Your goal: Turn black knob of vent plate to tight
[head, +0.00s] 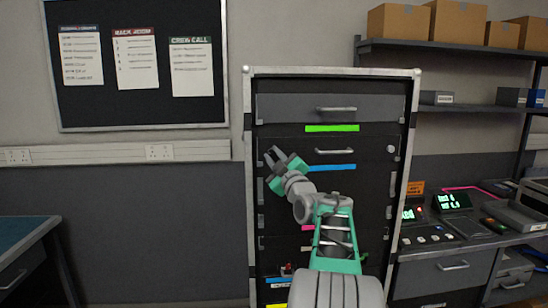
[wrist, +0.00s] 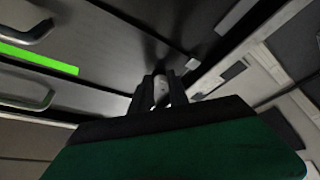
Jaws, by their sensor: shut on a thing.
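My gripper (head: 270,155) reaches the left side of the rack's second dark panel (head: 365,143), below the top drawer. In the wrist view its two dark fingers (wrist: 161,88) are closed around a small piece, with a pale grey face (wrist: 160,92) showing between them. This piece sits where the knob would be, but its black colour and any tight mark are hidden by the fingers. I cannot tell the vent plate for certain from the other dark panels.
The rack (head: 248,180) has a pale metal frame. A green strip (head: 332,128), a blue strip (head: 332,168) and a drawer handle (head: 336,109) are right of my gripper. A desk (head: 20,240) stands at left, a console (head: 455,228) at right.

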